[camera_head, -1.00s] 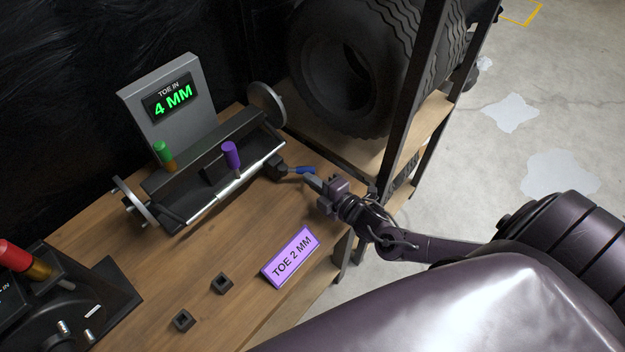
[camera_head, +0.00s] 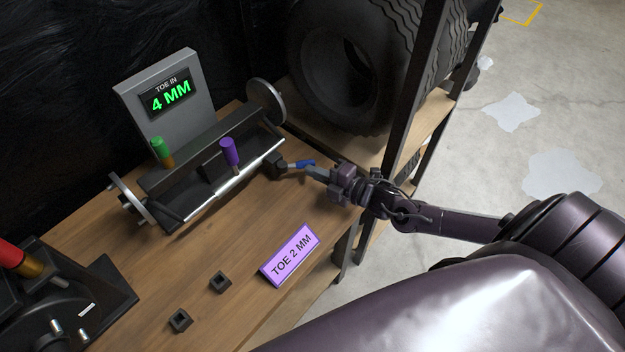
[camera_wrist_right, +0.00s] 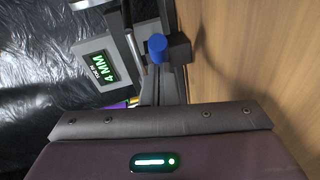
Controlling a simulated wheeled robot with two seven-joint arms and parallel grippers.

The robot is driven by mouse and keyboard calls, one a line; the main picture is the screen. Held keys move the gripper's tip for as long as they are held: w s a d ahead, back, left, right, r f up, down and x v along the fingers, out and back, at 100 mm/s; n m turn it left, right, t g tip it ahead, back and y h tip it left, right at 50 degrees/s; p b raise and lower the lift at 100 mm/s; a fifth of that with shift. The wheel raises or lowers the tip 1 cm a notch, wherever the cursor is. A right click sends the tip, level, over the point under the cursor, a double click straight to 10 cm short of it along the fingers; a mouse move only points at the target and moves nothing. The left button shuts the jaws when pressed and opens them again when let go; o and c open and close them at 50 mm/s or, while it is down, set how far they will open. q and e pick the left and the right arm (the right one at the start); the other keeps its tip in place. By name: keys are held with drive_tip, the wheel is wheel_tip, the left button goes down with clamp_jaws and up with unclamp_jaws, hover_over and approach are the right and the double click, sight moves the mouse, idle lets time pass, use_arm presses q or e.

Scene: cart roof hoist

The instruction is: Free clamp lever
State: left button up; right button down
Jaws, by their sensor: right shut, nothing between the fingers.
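The clamp lever with a blue grip (camera_head: 304,164) sticks out from a black block (camera_head: 275,163) at the right end of the toe gauge. My right gripper (camera_head: 312,171) is shut and empty, its tip close beside the blue grip; I cannot tell whether they touch. In the right wrist view the blue grip (camera_wrist_right: 157,47) shows end-on beyond my wrist housing, and the fingers are hidden. The gauge display (camera_head: 171,92) reads "TOE IN 4 MM". A purple handle (camera_head: 229,152) and a green handle (camera_head: 161,152) stand on the gauge. My left gripper is not in view.
A purple sign (camera_head: 290,255) reading "TOE 2 MM" lies near the bench's front edge. Two small black square sockets (camera_head: 219,282) sit left of it. A black device with a red handle (camera_head: 11,255) is at far left. A tire rack (camera_head: 408,110) stands behind my right gripper.

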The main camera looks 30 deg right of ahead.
sight(313, 162)
drive_tip(key=shift+w+d+f+n+g+y+b, duration=0.1)
drive_tip(key=shift+w+d+n+g+y+b, duration=0.35)
drive_tip(key=shift+n+y+b, duration=0.3)
drive_tip(key=shift+w+d+f+n+g+y+b, duration=0.1)
drive_tip(key=shift+w+d+n+g+y+b, duration=0.2)
drive_tip(key=shift+w+n+g+y+b, duration=0.45)
drive_tip(key=shift+d+r+b, duration=0.1)
drive_tip(key=shift+r+b, duration=0.05)
drive_tip(key=shift+b, duration=0.3)
drive_tip(key=shift+w+d+r, duration=0.1)
drive_tip(key=shift+r, duration=0.05)
wheel_tip(313, 162, up, 20)
drive_tip(key=p, duration=0.3)
drive_tip(key=shift+f, duration=0.2)
